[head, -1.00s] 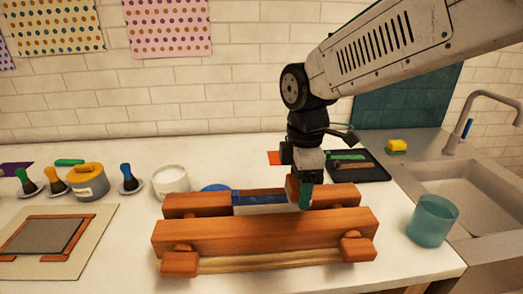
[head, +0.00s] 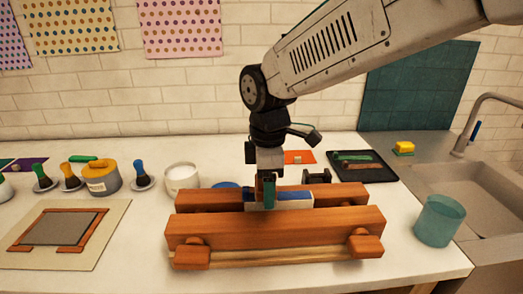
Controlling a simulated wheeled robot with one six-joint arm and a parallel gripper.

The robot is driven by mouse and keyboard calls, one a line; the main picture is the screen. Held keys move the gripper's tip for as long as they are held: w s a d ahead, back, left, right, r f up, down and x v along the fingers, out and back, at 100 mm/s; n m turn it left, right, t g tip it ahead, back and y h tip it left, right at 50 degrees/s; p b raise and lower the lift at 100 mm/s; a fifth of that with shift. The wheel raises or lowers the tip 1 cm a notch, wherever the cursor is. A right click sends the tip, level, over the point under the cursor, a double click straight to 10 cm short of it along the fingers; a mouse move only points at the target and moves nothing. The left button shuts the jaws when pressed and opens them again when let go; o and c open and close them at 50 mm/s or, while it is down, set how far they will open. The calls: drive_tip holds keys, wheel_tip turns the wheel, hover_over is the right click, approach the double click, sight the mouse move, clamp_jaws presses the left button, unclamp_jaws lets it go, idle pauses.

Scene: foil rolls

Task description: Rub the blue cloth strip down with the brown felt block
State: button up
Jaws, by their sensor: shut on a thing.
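The blue cloth strip (head: 294,195) lies on top of a pale block (head: 285,206) set between the beams of a wooden clamp frame (head: 280,228). My gripper (head: 267,193) points down over the left part of the strip. It is shut on the brown felt block (head: 259,188), which shows only as a narrow brown patch beside a green finger.
A black tray (head: 386,174) with green and brown pieces is behind right. A small black stand (head: 317,177) is behind the frame. A teal cup (head: 439,220) stands right, near the sink (head: 485,190). A white pot (head: 182,179) and brushes are left.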

drive_tip(key=shift+d, duration=0.95)
drive_tip(key=shift+a, duration=0.9)
drive_tip(key=shift+d, duration=1)
drive_tip(key=shift+a, duration=1)
drive_tip(key=shift+d, duration=0.9)
drive_tip(key=shift+a, duration=1)
drive_tip(key=shift+d, duration=0.9)
drive_tip(key=shift+d+r, duration=0.1)
drive_tip(key=shift+d, duration=0.1)
wheel_tip(320, 180, up, 8)
